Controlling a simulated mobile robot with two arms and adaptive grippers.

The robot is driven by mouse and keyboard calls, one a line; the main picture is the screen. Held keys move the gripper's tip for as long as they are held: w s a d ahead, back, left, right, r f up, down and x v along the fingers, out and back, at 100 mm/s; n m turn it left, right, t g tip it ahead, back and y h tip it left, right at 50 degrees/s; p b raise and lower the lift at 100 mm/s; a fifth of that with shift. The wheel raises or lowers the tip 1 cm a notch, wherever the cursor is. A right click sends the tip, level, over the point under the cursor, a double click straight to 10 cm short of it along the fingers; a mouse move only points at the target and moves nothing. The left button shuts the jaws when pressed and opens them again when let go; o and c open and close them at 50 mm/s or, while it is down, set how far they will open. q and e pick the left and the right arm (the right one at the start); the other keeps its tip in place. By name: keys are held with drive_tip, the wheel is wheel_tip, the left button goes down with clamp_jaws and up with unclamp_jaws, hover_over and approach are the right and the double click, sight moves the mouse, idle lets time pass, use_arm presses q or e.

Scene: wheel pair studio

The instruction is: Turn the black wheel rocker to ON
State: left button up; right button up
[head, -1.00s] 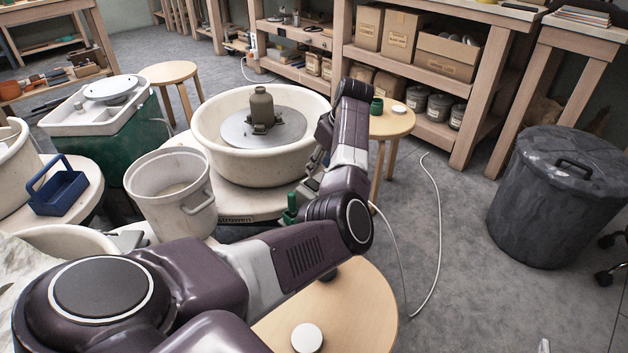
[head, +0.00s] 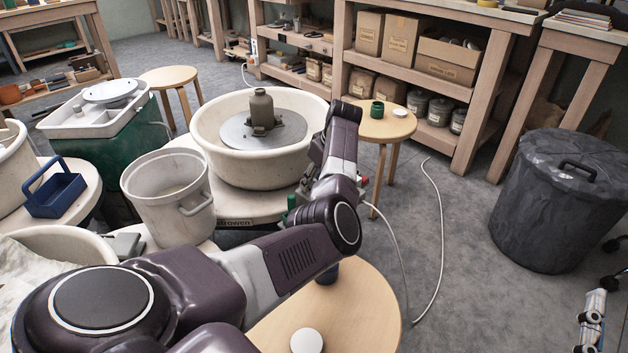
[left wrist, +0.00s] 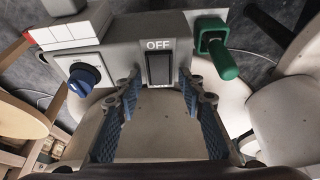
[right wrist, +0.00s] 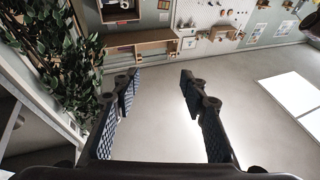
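The black wheel rocker (left wrist: 159,69) sits on a grey control box in the left wrist view, with "OFF" printed above it. A small white marking shows at its near edge. My left gripper (left wrist: 158,82) is open, with one fingertip to each side of the rocker and nothing between them. Whether a finger touches the box I cannot tell. In the head view my left arm hides the rocker and most of the left gripper.
A green lever (left wrist: 218,55) stands right of the rocker, close to the right finger. A blue knob (left wrist: 84,80) sits to the left. The wheel's cream basin (head: 213,150) holds a clay bottle (head: 262,108). A white bucket (head: 167,190) stands beside it.

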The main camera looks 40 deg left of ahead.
use_arm(q)
clamp_jaws()
